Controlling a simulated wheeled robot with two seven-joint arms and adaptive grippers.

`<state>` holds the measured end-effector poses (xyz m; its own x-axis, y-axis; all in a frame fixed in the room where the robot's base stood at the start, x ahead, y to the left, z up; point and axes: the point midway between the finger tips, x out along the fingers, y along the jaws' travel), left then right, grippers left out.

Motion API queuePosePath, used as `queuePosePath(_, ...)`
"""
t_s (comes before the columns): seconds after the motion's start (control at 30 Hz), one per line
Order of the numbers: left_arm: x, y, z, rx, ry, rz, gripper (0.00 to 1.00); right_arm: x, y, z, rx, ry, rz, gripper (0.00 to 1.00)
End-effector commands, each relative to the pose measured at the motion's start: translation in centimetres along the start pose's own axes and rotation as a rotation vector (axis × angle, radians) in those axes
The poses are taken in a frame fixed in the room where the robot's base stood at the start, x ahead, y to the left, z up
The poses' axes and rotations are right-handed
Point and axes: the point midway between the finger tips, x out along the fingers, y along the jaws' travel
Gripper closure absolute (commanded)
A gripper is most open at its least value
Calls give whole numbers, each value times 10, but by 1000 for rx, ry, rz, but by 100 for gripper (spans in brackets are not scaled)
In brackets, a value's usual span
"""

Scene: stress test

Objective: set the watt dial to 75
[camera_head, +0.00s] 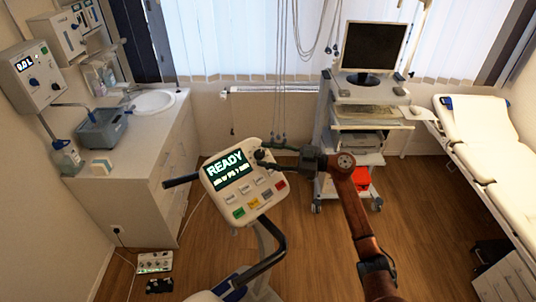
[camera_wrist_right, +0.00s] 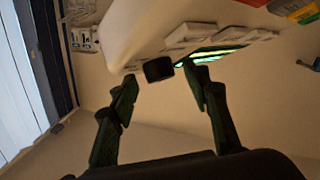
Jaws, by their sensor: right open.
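The exercise bike's white console (camera_head: 249,208) stands at the middle, tilted. My right gripper (camera_head: 268,154) is at the console's upper right edge. In the wrist view its open fingers (camera_wrist_right: 163,83) are on either side of the knob's line, with the knob just beyond the tips and no contact visible. My left gripper is not in view.
A black handlebar (camera_head: 181,181) sticks out left, another (camera_head: 268,262) curves below. A trolley with a monitor (camera_head: 372,47) stands behind right, with cables (camera_head: 281,70) hanging nearby. An examination couch (camera_head: 483,140) is at the right.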

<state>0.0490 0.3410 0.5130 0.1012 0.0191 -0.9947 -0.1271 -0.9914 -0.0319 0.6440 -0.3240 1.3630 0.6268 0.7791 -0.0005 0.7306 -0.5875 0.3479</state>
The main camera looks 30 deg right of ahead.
Motion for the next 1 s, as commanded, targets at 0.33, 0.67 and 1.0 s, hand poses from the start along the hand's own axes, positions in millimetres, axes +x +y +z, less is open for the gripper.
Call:
queuePosePath(0.33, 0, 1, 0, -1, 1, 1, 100, 0, 0, 0, 0, 0, 0, 79)
queuePosePath(0.67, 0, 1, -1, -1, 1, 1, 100, -1, 0, 0, 0, 0, 0, 98)
queuePosePath(1.0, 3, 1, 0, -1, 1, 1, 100, -1, 3, 0, -44, -10, -76, 98)
